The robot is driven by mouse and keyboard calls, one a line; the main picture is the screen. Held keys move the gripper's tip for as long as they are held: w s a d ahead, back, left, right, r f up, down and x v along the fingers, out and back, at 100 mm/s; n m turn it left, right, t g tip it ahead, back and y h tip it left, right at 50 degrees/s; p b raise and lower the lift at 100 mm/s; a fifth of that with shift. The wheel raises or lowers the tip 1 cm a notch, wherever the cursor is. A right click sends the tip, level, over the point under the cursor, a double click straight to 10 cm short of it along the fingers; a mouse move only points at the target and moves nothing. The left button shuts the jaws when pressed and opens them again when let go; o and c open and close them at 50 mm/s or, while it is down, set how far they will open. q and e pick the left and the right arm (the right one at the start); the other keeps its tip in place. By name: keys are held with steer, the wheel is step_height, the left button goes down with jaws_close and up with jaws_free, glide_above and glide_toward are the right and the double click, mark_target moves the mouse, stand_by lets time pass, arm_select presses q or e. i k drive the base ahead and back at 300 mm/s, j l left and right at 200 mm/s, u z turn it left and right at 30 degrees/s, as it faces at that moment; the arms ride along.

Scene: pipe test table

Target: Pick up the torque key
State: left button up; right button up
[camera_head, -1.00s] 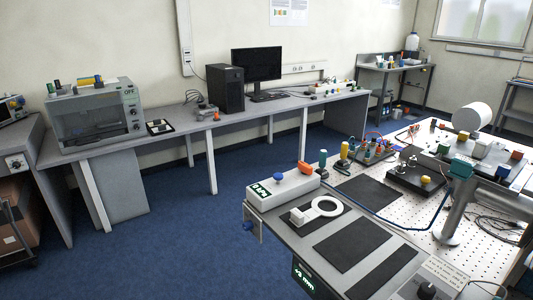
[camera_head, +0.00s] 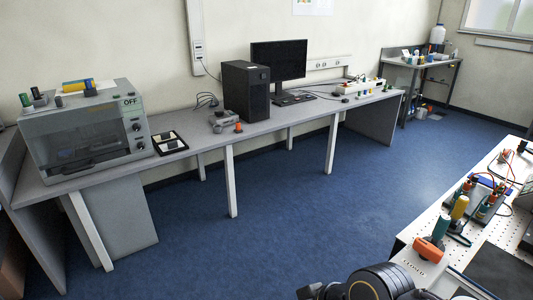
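I cannot tell for sure which object is the torque key. A small orange-topped piece (camera_head: 238,127) stands on the long grey bench, beside a grey gamepad-like device. On the pipe test table at the lower right are an orange block (camera_head: 429,249), a green-handled tool (camera_head: 440,227) and a yellow-handled tool (camera_head: 459,207), standing close together. Dark round links of my own arm show at the bottom edge and cover part of that table's near corner. Neither gripper shows in the head view.
The long grey bench (camera_head: 290,112) runs along the wall. It carries a cabinet-like machine (camera_head: 85,135) with an OFF sign, a black tray (camera_head: 170,142), a computer tower (camera_head: 246,92) and a monitor (camera_head: 278,65). Open blue floor (camera_head: 270,220) lies between bench and test table.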

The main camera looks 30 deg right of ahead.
mark_target(444, 221)
steer(key=i+z, duration=0.15)
steer(key=i, duration=0.45)
steer(key=i+j+z, duration=0.2)
steer(key=i, duration=0.4)
steer(key=i+l+z, duration=0.1)
steer(key=z, duration=0.3)
steer(key=i+z, duration=0.45)
steer(key=i+j+z, duration=0.1)
steer(key=z, duration=0.3)
steer(key=i+j+z, duration=0.1)
steer(key=z, duration=0.3)
steer(key=i+l+z, duration=0.1)
steer(key=i+z, duration=0.15)
steer(key=z, duration=0.15)
steer(key=i+z, duration=0.2)
steer(key=z, duration=0.2)
steer(key=i+j+z, duration=0.1)
steer(key=i+z, duration=0.15)
steer(key=z, duration=0.2)
steer(key=i+j+z, duration=0.15)
steer(key=z, duration=0.25)
steer(key=i+j+z, duration=0.25)
steer(key=z, duration=0.15)
steer(key=i+j+z, duration=0.15)
